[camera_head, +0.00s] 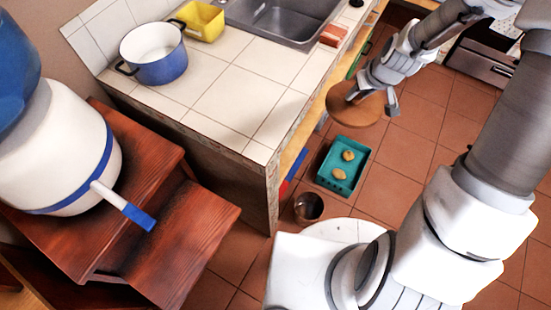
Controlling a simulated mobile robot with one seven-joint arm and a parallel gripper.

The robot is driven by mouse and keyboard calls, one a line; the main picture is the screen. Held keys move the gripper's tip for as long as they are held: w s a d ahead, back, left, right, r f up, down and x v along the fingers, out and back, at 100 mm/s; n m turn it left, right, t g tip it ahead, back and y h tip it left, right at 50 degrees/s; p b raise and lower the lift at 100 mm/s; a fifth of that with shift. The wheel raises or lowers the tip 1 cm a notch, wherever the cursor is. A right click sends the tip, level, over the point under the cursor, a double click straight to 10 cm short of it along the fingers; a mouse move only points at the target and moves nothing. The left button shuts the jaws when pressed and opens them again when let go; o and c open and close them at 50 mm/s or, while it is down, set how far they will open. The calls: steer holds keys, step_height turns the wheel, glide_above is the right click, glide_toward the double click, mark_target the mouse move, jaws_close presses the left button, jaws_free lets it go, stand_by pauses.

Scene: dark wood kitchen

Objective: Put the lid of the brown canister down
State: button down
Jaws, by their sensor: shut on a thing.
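A round, flat brown lid (346,108) is held in my gripper (368,96) in the head view. My gripper is shut on it, and the lid hangs in the air beside the counter, over the floor side. The part of the lid where the fingers grip it is partly hidden. A brown, open-topped round container (308,208), which looks like the canister, stands low by the end of the counter. It is well below and to the left of the gripper in the picture.
A tiled counter (222,95) holds a blue-white pot (155,66), a yellow tub (202,20), a sink (284,18) and a reddish block (333,35). A teal crate (325,178) with yellowish items sits on the tiled floor. Wooden steps (190,240) bear a large white-and-blue vessel (58,150).

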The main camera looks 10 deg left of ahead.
steer(key=s+a+f+n+g+y+b, duration=0.1)
steer(key=a+f+n+b, duration=0.2)
steer(key=f, duration=0.5)
steer(key=a+f+n+g+y+b, duration=0.15)
steer(key=f+n+b, duration=0.25)
steer(key=f, duration=0.4)
steer(key=s+a+f+n+g+b, duration=0.1)
steer(key=a+f+n+b, duration=0.25)
steer(key=f, duration=0.45)
steer(key=w+a+f+n+b, duration=0.2)
steer(key=a+f+b, duration=0.2)
steer(key=a+f, duration=0.1)
steer(key=w+a+f+n+g+b, duration=0.1)
steer(key=w+a+f+b, duration=0.1)
steer(key=a+f+b, duration=0.2)
steer(key=w+a+f+n+b, duration=0.2)
steer(key=a+f+b, duration=0.3)
steer(key=f, duration=0.4)
steer(key=shift+w+a+n+g, duration=0.3)
steer(key=shift+w+n+g, duration=0.05)
steer(key=shift+w, duration=0.1)
steer(key=shift+f+b, duration=0.65)
steer(key=shift+f, duration=1.2)
steer(key=shift+f, duration=0.2)
steer(key=c, duration=0.5)
jaws_free()
